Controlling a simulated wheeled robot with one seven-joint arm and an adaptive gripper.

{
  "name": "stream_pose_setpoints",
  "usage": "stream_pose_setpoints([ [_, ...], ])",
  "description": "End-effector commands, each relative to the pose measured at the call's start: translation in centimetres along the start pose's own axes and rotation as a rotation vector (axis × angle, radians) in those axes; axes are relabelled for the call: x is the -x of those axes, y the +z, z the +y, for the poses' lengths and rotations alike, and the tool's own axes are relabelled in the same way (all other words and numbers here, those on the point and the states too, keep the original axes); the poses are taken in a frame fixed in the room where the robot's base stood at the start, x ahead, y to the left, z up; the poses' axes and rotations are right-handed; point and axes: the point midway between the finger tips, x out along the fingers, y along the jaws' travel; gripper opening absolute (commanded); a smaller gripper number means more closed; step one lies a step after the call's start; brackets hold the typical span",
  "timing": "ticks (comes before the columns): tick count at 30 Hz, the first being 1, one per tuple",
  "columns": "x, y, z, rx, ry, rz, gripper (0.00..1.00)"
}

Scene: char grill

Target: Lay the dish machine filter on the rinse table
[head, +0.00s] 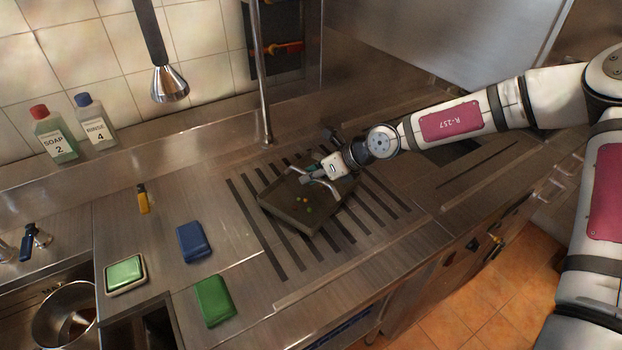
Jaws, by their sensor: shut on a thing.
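The dish machine filter (288,207) is a shallow dark grey square tray with metal handles and a few small green and orange bits in it. It is over the slotted part of the steel rinse table (218,212), turned at an angle to the slots. Whether it touches the slats or is slightly above them I cannot tell. My gripper (309,180) is shut on the filter at its handle, coming in from the right. The gripper and wrist hide part of the filter's back edge.
A blue block (195,241), a green block (214,300), a green-topped sponge (125,274) and a yellow-handled tool (143,199) lie left of the slots. Soap (55,140) and rinse (97,125) bottles stand at the back. A vertical pipe (263,80) rises behind the filter.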

Motion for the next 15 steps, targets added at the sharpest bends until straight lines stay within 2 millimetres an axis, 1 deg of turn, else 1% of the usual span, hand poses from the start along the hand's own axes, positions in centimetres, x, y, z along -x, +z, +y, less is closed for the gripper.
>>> stream_pose_setpoints([
  [4, -0.78, -0.67, -0.18, 0.002, -0.001, -0.003, 0.00],
  [14, -0.97, -0.91, -0.30, 0.002, -0.001, -0.002, 0.00],
  [15, -0.99, -1.00, -0.31, 0.001, -0.001, -0.001, 0.16],
])
